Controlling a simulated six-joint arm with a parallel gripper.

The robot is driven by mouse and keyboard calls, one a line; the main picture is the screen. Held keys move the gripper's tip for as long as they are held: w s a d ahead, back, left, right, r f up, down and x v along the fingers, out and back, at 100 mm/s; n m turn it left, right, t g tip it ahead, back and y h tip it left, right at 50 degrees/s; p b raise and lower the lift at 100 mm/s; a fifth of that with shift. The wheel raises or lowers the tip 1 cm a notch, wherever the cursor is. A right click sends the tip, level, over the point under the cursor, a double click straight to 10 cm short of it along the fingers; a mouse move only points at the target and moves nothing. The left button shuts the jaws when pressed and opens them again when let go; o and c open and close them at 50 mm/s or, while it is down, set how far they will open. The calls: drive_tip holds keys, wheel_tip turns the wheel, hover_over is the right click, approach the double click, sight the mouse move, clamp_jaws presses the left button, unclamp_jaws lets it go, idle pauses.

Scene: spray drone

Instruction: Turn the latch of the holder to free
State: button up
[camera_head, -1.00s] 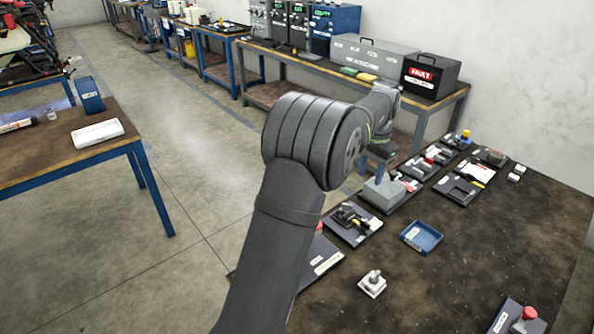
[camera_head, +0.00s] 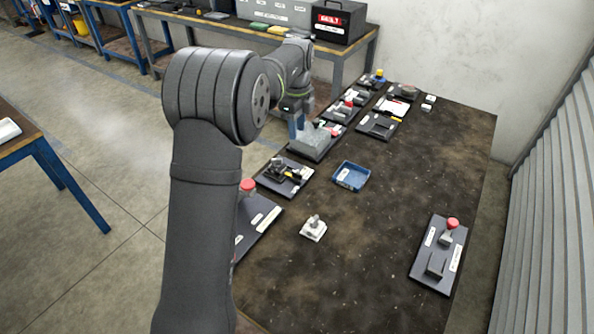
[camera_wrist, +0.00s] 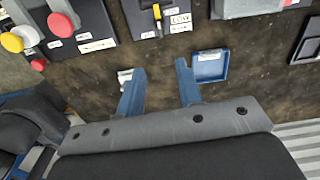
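My gripper (camera_head: 296,125) is in the head view near a grey block (camera_head: 312,140) on a dark board. In the wrist view its two blue fingers (camera_wrist: 160,82) are apart with nothing between them. Beyond them is a dark board with an upright yellow lever (camera_wrist: 157,12) and a label reading LOW. I cannot tell which fixture is the holder; its latch is not clearly identifiable. A board with black clamp-like parts (camera_head: 284,174) lies nearer in the head view. A white block with a metal knob (camera_head: 314,229) stands on the table.
A blue tray (camera_head: 350,177) lies mid-table, and also in the wrist view (camera_wrist: 210,66). Several boards line the left and far table edge. A board with a red knob (camera_head: 440,256) lies at the right. The table (camera_head: 420,180) between is mostly bare. A corrugated wall (camera_head: 550,200) stands right.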

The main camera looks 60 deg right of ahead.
sight(297, 173)
drive_tip(key=shift+m, duration=0.3)
wheel_tip(297, 173, down, 17)
drive_tip(key=shift+f, duration=0.2)
clamp_jaws()
